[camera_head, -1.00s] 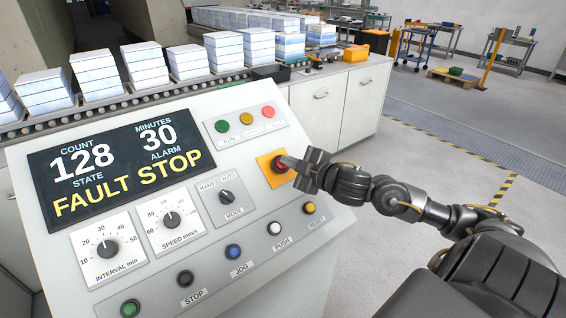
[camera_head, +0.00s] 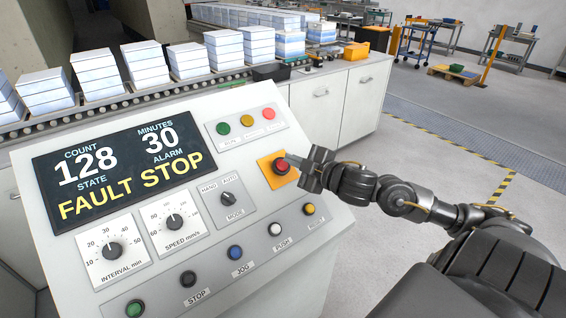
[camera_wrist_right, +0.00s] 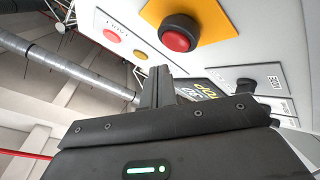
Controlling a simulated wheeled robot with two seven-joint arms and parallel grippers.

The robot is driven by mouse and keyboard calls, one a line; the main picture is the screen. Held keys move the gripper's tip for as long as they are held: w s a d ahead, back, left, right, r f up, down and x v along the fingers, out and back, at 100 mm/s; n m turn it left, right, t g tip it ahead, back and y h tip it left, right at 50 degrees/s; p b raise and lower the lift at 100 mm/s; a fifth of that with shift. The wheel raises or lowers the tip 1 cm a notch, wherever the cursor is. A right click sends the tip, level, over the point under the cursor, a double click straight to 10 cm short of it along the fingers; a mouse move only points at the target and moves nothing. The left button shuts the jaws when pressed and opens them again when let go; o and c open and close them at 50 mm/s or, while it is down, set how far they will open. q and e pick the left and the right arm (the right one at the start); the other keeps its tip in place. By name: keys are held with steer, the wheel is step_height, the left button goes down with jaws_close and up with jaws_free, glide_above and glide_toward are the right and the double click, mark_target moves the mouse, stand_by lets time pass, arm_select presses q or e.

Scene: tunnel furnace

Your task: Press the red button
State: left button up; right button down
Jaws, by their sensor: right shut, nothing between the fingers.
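The red button (camera_head: 281,166) sits on a yellow square plate (camera_head: 268,179) on the right part of the sloping control panel. It also shows in the right wrist view as a red mushroom cap (camera_wrist_right: 178,37) on a black collar. My right gripper (camera_head: 292,162) is shut and empty, just to the right of the button in the head view. In the right wrist view the closed fingers (camera_wrist_right: 158,72) point up toward the panel, a little below the button, with a visible gap. My left gripper is in neither view.
The panel display (camera_head: 125,177) reads FAULT STOP, count 128, minutes 30. Two dials, a mode switch (camera_head: 228,198) and a row of coloured buttons with a blue one (camera_head: 235,252) lie below. Three lamps (camera_head: 246,121) sit above. A conveyor with stacks (camera_head: 145,65) runs behind.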

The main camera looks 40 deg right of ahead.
steer(key=s+r+p, duration=0.2)
steer(key=r+p, duration=0.1)
steer(key=shift+s+r, duration=0.3)
stand_by(0.7)
